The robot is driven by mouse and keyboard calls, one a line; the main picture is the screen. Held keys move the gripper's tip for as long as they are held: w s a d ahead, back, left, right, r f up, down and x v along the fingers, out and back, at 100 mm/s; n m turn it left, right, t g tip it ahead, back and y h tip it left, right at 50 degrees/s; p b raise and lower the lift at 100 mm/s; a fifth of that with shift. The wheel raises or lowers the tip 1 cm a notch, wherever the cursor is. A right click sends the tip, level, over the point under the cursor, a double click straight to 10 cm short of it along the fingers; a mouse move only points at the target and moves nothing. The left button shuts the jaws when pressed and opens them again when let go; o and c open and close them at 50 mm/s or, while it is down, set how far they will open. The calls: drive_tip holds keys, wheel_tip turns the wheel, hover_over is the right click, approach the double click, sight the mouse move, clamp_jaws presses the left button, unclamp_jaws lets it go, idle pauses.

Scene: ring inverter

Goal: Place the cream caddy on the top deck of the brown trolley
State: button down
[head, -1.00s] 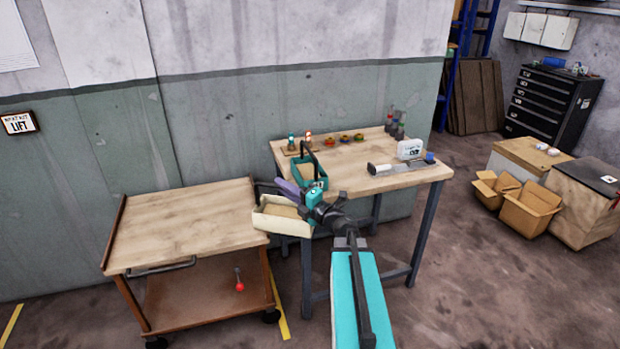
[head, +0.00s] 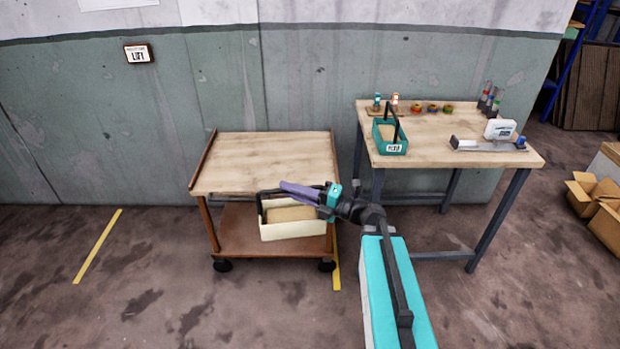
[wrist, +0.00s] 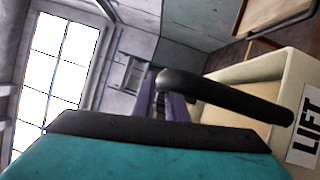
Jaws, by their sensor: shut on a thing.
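The cream caddy (head: 293,228) hangs by its dark handle from my gripper (head: 298,190), in front of the brown trolley in the head view. My gripper's purple fingers are shut on the handle. In the wrist view the caddy (wrist: 262,82) is at the right, with a "LIFT" label and the dark handle (wrist: 225,95) crossing the fingers (wrist: 160,102). The brown trolley (head: 208,222) stands against the wall. Its top deck (head: 265,160) is bare, and the caddy overlaps the view of its lower shelf (head: 245,240).
A workbench (head: 440,150) stands right of the trolley, holding a teal caddy (head: 390,137), several small items and a white device (head: 499,129). Cardboard boxes (head: 596,200) lie at far right. The floor left of the trolley is clear.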

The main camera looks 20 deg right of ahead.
drive_tip(key=shift+s+a+f+n+g+y, duration=0.15)
drive_tip(key=shift+s+a+g+y, duration=0.15)
drive_tip(key=shift+a, duration=0.2)
drive_tip(key=shift+s+a+r+n+g+y, duration=0.1)
drive_tip(key=shift+s+a+n+g, duration=0.1)
drive_tip(key=shift+s+a, duration=0.25)
drive_tip(key=shift+w+a, duration=0.1)
drive_tip(key=shift+w, duration=0.05)
